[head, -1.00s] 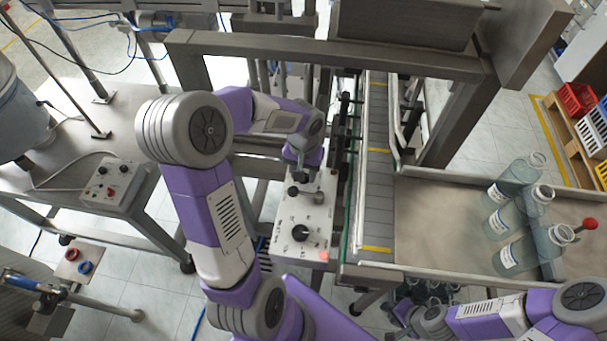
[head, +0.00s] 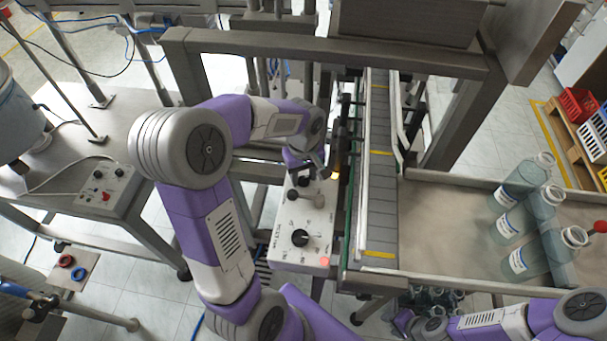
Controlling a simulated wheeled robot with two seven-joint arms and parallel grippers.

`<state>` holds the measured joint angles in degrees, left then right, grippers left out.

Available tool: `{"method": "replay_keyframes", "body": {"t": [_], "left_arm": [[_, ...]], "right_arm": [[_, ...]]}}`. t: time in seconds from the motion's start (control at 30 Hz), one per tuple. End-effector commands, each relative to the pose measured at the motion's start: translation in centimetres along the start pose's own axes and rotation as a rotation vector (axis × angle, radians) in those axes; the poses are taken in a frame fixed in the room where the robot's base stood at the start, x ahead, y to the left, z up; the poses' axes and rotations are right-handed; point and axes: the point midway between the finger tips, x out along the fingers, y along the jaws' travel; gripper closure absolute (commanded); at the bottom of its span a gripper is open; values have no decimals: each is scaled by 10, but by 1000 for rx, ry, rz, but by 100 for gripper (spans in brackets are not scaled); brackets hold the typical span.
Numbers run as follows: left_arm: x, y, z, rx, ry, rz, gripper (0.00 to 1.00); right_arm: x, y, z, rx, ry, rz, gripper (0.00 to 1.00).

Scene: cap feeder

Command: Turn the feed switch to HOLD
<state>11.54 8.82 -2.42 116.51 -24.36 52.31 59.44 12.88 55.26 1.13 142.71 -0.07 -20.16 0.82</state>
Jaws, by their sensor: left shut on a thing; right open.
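The lettering is too small to read. My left gripper (head: 304,179) reaches down over the panel's far end and is shut on a small switch there. The wrist and fingers mostly hide that switch, so its setting cannot be read. My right gripper (head: 403,320) is open, low at the bottom edge, away from the panel and partly hidden by its own arm.
The conveyor (head: 381,215) runs right of the panel under a steel frame (head: 300,46). A tray (head: 440,225) at right holds several clear bottles (head: 519,258). Another switch box (head: 106,187) sits on the left table.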

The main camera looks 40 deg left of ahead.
Motion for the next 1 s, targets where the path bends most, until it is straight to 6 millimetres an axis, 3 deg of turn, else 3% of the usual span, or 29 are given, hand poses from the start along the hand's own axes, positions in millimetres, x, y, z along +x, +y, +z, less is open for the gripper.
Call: {"method": "replay_keyframes", "body": {"t": [0.5,0.53,0.67,1.0], "left_arm": [[-1,0,-1,-21,3,2,86],[-1,0,-1,-21,3,2,51],[-1,0,-1,-20,2,2,31],[-4,0,0,-18,2,1,30]], "right_arm": [[0,0,0,0,0,0,57],[0,0,0,0,0,0,57],[0,0,0,0,0,0,57],[-1,0,0,0,0,0,57]]}}
